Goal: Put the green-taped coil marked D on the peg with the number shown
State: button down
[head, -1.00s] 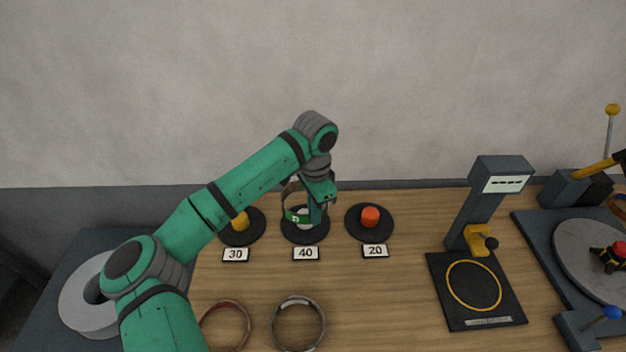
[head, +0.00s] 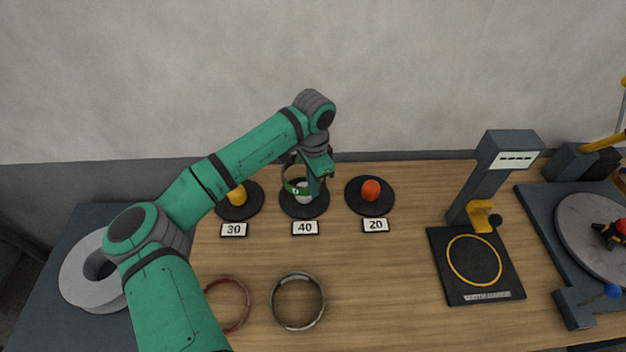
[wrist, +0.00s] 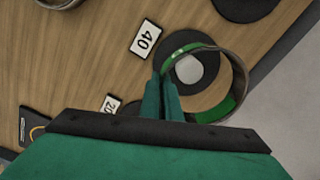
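The green-taped coil (head: 288,190) is a thin metal ring at the middle peg, the one labelled 40. My gripper (head: 316,186) is at the coil's rim. In the wrist view its fingers (wrist: 163,98) are close together on the rim of the coil (wrist: 238,78), by a stretch of green tape. The white-grey peg (wrist: 188,69) shows inside the ring from above. I cannot tell how far down the peg the coil sits. The number label 40 (head: 305,228) lies in front of this peg. The scale's display (head: 515,159) shows only dashes.
A yellow peg (head: 237,195) labelled 30 stands left, and an orange-red peg (head: 370,190) labelled 20 right. A reddish coil (head: 247,308) and a grey coil (head: 323,304) lie in front. The scale (head: 443,276) stands right. The table between is clear.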

jog(key=shift+f, duration=3.65)
jog(key=c, duration=1.9)
grip_release()
notch_tip(320, 180, up, 11)
jog(key=shift+f, duration=0.1)
